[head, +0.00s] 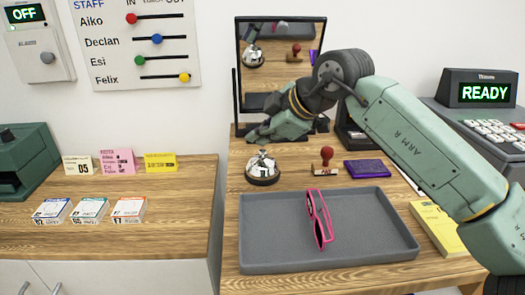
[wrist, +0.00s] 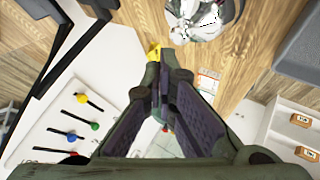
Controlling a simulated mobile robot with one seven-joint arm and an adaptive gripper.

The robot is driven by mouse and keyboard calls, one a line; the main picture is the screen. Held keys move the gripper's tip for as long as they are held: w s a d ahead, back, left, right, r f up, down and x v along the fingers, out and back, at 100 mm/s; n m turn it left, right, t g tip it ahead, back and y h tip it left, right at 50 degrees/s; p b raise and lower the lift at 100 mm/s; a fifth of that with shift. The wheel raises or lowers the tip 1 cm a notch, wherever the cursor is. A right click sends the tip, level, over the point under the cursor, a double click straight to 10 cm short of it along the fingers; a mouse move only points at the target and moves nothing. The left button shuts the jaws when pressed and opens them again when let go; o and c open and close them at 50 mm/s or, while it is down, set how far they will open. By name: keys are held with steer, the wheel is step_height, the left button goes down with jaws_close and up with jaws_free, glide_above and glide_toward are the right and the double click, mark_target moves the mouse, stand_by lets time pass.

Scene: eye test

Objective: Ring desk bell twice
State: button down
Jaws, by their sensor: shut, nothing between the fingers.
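The desk bell (head: 262,170), a shiny silver dome on a dark base, stands on the wooden desk behind the grey tray. In the wrist view the bell (wrist: 199,16) shows at the top edge, partly cut off, beyond and right of the fingertips. My gripper (head: 256,135) is in front of the mirror, with its fingertips just above the bell in the head view. The gap between them is hard to judge. In the wrist view my gripper (wrist: 165,52) has its fingers meeting at the tips, shut with nothing between them.
A grey tray (head: 265,258) with pink glasses (head: 319,220) lies in front of the bell. A red-handled stamp (head: 326,162) and a purple pad (head: 367,169) are to its right. A black-framed mirror (head: 237,75) stands behind. Desk left of the bell is clear.

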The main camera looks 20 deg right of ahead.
mark_target(261, 153)
steer(key=shift+f+b, duration=0.4)
steer(key=shift+b, duration=0.1)
steer(key=shift+f+b, duration=0.45)
steer(key=shift+b, duration=0.05)
stand_by(0.5)
steer(key=shift+r, duration=0.15)
steer(key=shift+r+p, duration=0.45)
steer(key=shift+r, duration=0.3)
steer(key=shift+r+p, duration=1.4)
steer(key=shift+r, duration=1.15)
steer(key=shift+f, duration=0.1)
